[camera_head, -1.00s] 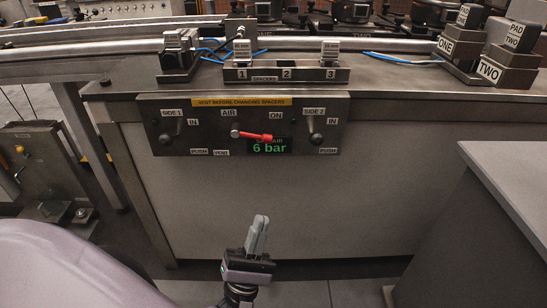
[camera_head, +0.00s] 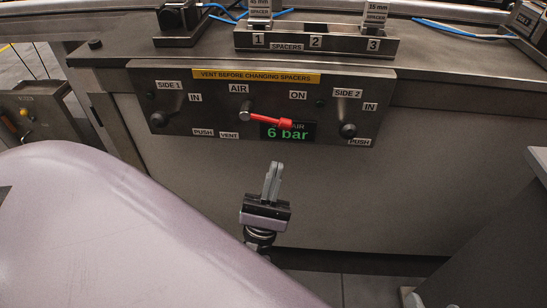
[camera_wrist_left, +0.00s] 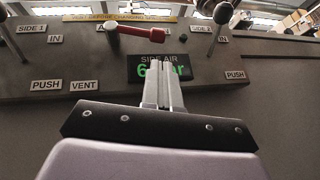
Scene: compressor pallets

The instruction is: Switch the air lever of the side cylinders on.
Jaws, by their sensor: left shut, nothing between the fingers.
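The red air lever (camera_head: 270,119) is on the dark control panel (camera_head: 220,121). Its pivot is under the AIR label, and it points right, tilted slightly down, below the ON label. The green display (camera_head: 288,132) just under it reads 6 bar. In the left wrist view the red lever (camera_wrist_left: 142,33) is ahead of and above my fingers. My left gripper (camera_head: 272,168) is shut and empty, below the panel in the head view and apart from the lever. In the left wrist view its fingertips (camera_wrist_left: 163,66) overlap the display. My right gripper is not in view.
Side 1 lever (camera_head: 159,118) and side 2 lever (camera_head: 347,129) with dark knobs flank the air lever. A spacer rack (camera_head: 345,45) with numbered slots stands on the bench above. A grey cabinet (camera_head: 490,240) is at the right. The area below the panel is clear.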

